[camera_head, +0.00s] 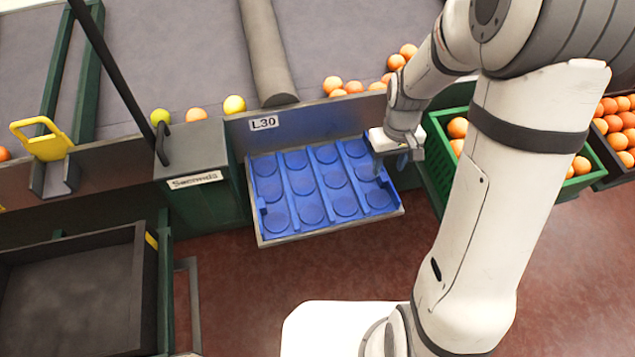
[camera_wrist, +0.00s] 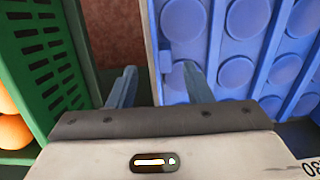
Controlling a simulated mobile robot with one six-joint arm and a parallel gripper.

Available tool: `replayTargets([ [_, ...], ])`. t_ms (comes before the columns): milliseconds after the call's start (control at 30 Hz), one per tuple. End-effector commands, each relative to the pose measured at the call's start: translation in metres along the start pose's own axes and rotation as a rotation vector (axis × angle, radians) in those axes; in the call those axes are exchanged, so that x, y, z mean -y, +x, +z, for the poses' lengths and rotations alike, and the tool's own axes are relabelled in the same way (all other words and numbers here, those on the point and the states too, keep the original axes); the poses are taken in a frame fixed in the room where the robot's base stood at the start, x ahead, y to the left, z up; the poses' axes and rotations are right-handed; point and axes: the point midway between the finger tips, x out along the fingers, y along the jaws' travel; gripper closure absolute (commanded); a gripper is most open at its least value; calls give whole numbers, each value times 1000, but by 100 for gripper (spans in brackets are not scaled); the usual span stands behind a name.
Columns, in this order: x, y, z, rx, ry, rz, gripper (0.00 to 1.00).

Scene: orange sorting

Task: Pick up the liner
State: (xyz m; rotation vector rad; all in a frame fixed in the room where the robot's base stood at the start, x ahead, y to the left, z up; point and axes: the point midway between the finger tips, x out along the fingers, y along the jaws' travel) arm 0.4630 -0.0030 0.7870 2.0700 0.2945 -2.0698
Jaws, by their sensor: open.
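The liner (camera_head: 312,198) is a blue sheet with rows of round pockets. It lies in a shallow tray below the label L30 in the head view. It also shows in the wrist view (camera_wrist: 237,72), filling the right side. My gripper (camera_head: 398,160) is at the liner's right edge. In the wrist view my gripper (camera_wrist: 158,88) is open, with one finger left of the tray's edge and the other over the liner's side, near a small blue tab (camera_wrist: 166,58). Whether the fingers touch the liner cannot be told.
A green crate (camera_head: 437,165) with oranges stands just right of the tray, close to my gripper. A dark crate (camera_head: 618,165) of oranges is further right. A box labelled "Seconds" (camera_head: 195,160) is on the left. An empty dark bin (camera_head: 75,290) stands at lower left.

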Motion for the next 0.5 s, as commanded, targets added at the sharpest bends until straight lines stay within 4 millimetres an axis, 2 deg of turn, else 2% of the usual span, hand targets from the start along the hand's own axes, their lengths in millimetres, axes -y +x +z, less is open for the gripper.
replayTargets([
  [33,2,10,1,4,-1,-1,55],
  [200,5,34,2,3,1,-1,55],
  [500,4,41,2,0,2,0,55],
])
